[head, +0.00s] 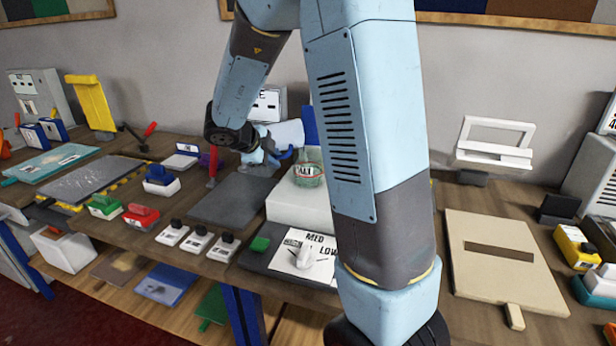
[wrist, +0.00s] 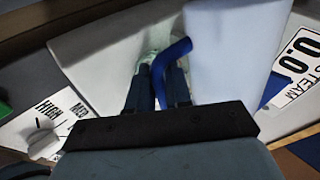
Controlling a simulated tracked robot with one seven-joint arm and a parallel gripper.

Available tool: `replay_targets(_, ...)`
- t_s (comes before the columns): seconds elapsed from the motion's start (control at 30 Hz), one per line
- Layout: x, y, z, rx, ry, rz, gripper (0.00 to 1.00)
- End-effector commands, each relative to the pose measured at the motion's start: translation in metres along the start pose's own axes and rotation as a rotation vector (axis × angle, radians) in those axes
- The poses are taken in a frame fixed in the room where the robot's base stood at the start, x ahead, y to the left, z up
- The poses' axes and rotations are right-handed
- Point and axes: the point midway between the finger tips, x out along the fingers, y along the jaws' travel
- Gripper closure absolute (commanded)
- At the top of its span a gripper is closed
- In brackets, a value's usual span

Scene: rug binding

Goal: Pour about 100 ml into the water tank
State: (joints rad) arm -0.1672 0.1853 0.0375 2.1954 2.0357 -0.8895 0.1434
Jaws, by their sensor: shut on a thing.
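A pale jug (head: 288,133) with a blue handle is in my gripper (head: 268,152), partly hidden by my arm in the head view. It looks tilted, its body level with or just above the clear tank's rim. The wrist view shows the blue handle (wrist: 172,55) between my shut fingers (wrist: 158,88) and the pale jug body (wrist: 228,50) beyond. The clear water tank (head: 308,174), with red lettering and a green rim, stands on a white block (head: 292,208). Its right side is hidden by my arm. I cannot make out a stream or the water level.
A dial panel marked MED and LOW (head: 305,258) lies in front of the block. A dark mat (head: 230,200) lies to its left, with several small white blocks in front. A tan board (head: 500,258) is at right. A STEAM 0.0 sign (wrist: 298,62) shows in the wrist view.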

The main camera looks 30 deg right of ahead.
Motion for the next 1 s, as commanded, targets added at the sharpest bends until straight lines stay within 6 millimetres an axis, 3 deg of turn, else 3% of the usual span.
replay_targets(0.43, 0.009, 0.006, -0.007, -0.278, 0.311, -0.024, 1.0)
replay_targets(1.0, 0.009, 0.007, -0.01, -0.332, 0.375, -0.026, 1.0)
